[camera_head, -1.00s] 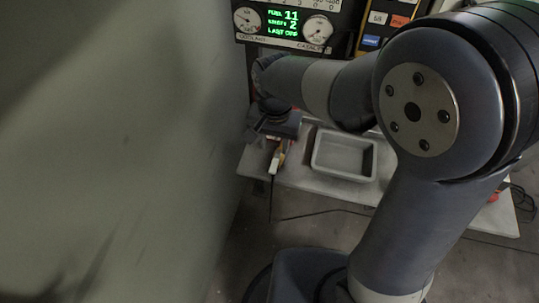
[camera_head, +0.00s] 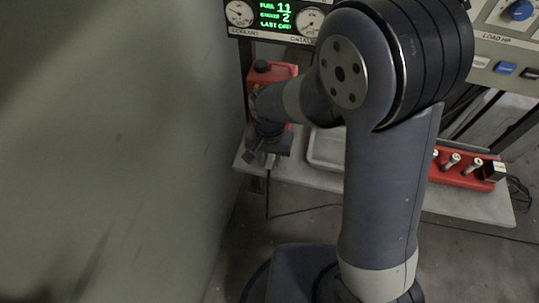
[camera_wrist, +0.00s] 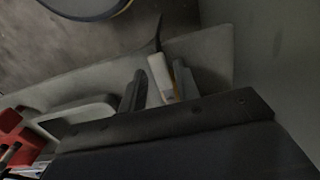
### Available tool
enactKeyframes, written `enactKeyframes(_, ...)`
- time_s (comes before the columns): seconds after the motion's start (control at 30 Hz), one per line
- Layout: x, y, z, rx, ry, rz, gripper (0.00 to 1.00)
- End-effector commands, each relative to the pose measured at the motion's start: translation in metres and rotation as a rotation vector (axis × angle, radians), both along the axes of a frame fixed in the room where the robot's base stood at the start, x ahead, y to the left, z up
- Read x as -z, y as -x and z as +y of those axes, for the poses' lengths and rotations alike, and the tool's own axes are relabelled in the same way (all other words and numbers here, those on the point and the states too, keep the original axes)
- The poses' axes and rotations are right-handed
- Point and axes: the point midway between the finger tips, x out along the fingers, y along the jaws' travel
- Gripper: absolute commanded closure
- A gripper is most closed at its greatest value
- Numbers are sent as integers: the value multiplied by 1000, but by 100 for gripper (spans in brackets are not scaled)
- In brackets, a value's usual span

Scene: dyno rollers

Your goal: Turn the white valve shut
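A white piece (camera_wrist: 160,76), orange or yellow at one end, lies between the two dark fingers of my gripper (camera_wrist: 158,82) in the wrist view. It may be the white valve, but its shape is mostly hidden. The fingers stand apart, one close along each side of it. I cannot tell whether they press on it. In the head view my gripper (camera_head: 264,157) is low at the left front edge of the pale shelf (camera_head: 300,180). The white piece is not clearly visible there.
A grey tray (camera_head: 325,150) stands on the shelf right of my gripper. A red can (camera_head: 270,72) stands behind my wrist. A red rack (camera_head: 465,170) is at the right. A gauge panel (camera_head: 275,18) hangs above. A plain wall (camera_head: 120,150) closes off the left.

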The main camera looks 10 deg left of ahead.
Motion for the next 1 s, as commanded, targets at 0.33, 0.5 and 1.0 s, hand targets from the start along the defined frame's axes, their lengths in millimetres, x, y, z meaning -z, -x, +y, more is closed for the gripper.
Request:
enactKeyframes(0.33, 0, 0, 0, 0, 0, 0, 99)
enactKeyframes(0.5, 0, 0, 0, 0, 0, 0, 100)
enactKeyframes(1.0, 0, -1, 4, 58, -1, -1, 100)
